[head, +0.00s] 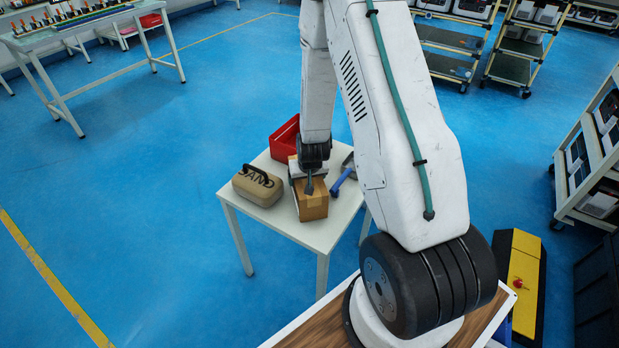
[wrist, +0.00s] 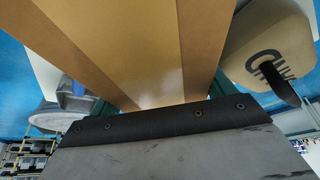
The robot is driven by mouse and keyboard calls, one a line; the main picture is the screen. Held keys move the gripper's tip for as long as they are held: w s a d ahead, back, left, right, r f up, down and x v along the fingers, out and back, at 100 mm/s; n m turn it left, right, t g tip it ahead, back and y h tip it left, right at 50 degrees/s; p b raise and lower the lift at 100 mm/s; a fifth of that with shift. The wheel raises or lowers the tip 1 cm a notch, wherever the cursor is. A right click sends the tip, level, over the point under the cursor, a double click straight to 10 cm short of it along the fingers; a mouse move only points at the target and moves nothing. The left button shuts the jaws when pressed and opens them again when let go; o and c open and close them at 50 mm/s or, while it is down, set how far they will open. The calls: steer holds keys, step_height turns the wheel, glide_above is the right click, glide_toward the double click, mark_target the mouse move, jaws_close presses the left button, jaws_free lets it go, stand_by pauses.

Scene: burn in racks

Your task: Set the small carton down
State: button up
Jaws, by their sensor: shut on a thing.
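The small carton (head: 312,207) is a brown cardboard box with a lighter tape strip. In the head view it is upright over the small white table (head: 290,229); I cannot tell whether its base touches the top. My gripper (head: 309,181) comes down from above and is shut on the carton. In the wrist view the carton (wrist: 155,50) fills the middle, between the teal fingers of my gripper (wrist: 160,100). The carton's far side is hidden.
A tan sandbag (head: 257,187) with a dark handle lies close left of the carton. A red bin (head: 284,139) stands behind. A blue-handled tool (head: 342,181) lies right of it, partly hidden by my arm. The table's front left corner is bare.

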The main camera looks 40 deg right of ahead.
steer(key=shift+f, duration=0.1)
steer(key=o, duration=1.5)
